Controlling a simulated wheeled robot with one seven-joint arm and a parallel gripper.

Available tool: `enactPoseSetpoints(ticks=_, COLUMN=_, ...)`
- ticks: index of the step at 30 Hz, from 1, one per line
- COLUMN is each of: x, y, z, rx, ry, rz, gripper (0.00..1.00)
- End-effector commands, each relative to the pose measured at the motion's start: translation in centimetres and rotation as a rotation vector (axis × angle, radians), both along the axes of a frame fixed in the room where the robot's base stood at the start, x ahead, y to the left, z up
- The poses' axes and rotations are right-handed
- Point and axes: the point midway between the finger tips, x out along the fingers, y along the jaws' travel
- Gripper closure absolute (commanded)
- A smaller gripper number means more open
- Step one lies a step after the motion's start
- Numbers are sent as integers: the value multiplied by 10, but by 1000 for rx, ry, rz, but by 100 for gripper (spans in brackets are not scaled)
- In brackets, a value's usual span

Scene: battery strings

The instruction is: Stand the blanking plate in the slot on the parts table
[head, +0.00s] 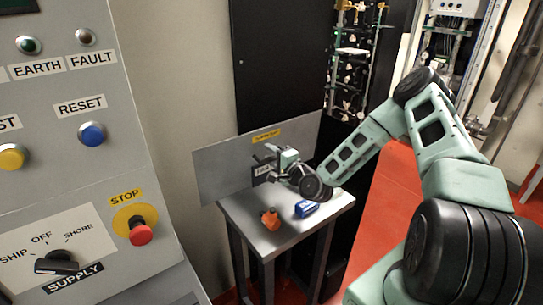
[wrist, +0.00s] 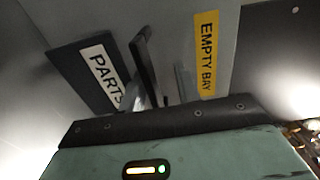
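The blanking plate (head: 225,163) is a wide, thin grey sheet with a yellow label. It stands roughly upright along the back of the parts table (head: 285,238) and overhangs its left end. In the wrist view the plate (wrist: 225,20) carries the label "EMPTY BAY". My gripper (head: 266,156) is close in front of the plate's middle. In the wrist view its fingers (wrist: 166,75) appear apart with a gap between them; I see nothing clearly clamped. The slot and the plate's lower edge are hidden, so I cannot tell how it is seated.
A dark "PARTS" sign (wrist: 88,72) is beside the fingers. An orange object (head: 270,219) and a blue object (head: 306,208) lie on the table. A control panel (head: 85,175) stands at left, with a dark cabinet (head: 275,60) behind. Red floor (head: 385,205) is clear at right.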

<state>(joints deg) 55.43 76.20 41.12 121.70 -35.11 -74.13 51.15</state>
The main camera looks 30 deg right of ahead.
Motion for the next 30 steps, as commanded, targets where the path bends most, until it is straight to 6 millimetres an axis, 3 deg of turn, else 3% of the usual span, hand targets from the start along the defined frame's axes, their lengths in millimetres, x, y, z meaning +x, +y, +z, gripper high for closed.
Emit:
enactPoseSetpoints(ticks=8, x=-12, y=-1, z=-4, rx=1, ry=6, rz=0, gripper=67)
enactPoseSetpoints(ticks=24, x=-133, y=-5, z=-6, rx=1, ry=5, rz=-2, gripper=67)
enactPoseSetpoints(ticks=30, x=-160, y=-6, z=3, rx=2, ry=4, rz=-2, gripper=67)
